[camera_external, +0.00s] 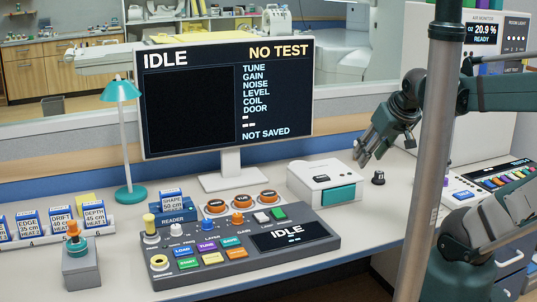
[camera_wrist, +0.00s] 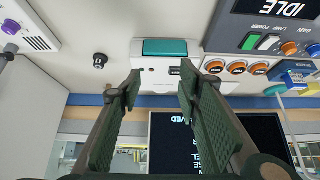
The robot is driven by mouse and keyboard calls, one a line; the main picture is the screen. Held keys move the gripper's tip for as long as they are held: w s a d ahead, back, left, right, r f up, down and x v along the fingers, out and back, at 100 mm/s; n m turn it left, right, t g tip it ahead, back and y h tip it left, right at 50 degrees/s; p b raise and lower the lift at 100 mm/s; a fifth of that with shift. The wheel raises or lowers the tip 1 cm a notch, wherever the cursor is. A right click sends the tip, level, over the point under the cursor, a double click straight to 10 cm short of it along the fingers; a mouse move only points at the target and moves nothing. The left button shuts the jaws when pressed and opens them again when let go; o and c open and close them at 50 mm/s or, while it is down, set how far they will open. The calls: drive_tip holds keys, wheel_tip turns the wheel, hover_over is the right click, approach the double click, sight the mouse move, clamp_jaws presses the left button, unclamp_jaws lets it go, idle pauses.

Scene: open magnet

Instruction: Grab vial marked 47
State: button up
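I cannot make out a vial marked 47 in either view. My gripper (camera_external: 364,148) is above the right side of the desk, beside the monitor and near a white box (camera_external: 314,172) with a teal front panel. In the wrist view my gripper (camera_wrist: 161,80) is open, with nothing between its two green-padded fingers. The white box also shows there (camera_wrist: 165,71), beyond the fingertips. Blue-labelled blocks stand at the left; those I can read say EDGE 35, DRIFT 40 and DEPTH 45 (camera_external: 95,215). Another reads SHAPE 50 (camera_external: 172,200), at the reader.
A console (camera_external: 240,245) with buttons and knobs fills the desk front. The monitor (camera_external: 225,95) reads IDLE. A small black knob (camera_external: 378,177) stands right of the white box. A teal lamp (camera_external: 123,130) and a grey joystick box (camera_external: 80,265) are left. A grey pole (camera_external: 428,150) crosses the right foreground.

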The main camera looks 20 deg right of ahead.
drive_tip(key=shift+w+r, duration=0.1)
